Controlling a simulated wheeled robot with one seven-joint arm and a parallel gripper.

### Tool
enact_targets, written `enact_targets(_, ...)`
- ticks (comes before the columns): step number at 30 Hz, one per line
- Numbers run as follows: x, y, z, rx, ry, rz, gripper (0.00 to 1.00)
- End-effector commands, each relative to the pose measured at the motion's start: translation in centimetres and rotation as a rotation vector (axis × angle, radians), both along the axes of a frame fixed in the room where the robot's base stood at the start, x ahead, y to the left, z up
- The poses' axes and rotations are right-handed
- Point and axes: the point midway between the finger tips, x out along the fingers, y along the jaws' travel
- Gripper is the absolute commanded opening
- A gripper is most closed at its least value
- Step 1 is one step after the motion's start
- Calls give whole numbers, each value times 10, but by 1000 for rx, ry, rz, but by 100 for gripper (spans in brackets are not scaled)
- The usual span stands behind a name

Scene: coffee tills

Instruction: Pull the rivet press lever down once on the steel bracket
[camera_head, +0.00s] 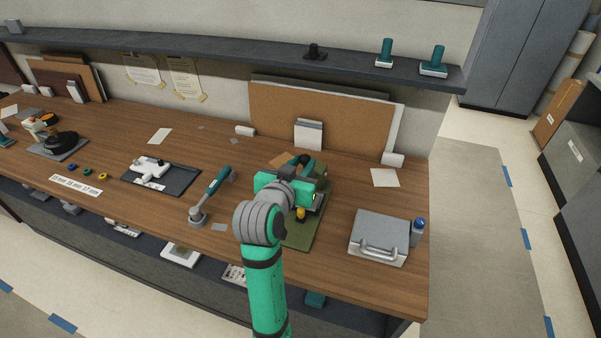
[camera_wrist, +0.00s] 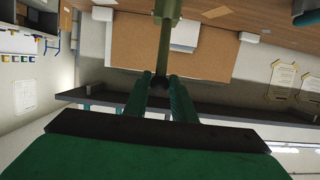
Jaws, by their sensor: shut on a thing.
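The rivet press (camera_head: 321,188), olive-green, stands on a green mat (camera_head: 303,238) right of the bench's middle. My wrist and gripper hide much of it in the head view. My gripper (camera_head: 304,172) is at the top of the press. In the wrist view, my gripper (camera_wrist: 160,88) has its two teal fingers closed around a dark end piece (camera_wrist: 160,81), which I take for the lever's handle. An olive bar (camera_wrist: 183,54) of the press runs up from there. The steel bracket cannot be made out behind my arm.
A grey case (camera_head: 379,236) and a blue-capped bottle (camera_head: 418,231) stand right of the mat. A cork board (camera_head: 320,120) leans behind, under a shelf (camera_head: 225,61).

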Motion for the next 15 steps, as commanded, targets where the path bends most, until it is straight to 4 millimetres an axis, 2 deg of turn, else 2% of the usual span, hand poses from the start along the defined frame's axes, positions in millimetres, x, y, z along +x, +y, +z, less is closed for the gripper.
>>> enact_targets(9, 1, 1, 6, -1, -11, 3, 9)
enact_targets(15, 10, -2, 13, 0, -13, 1, 9)
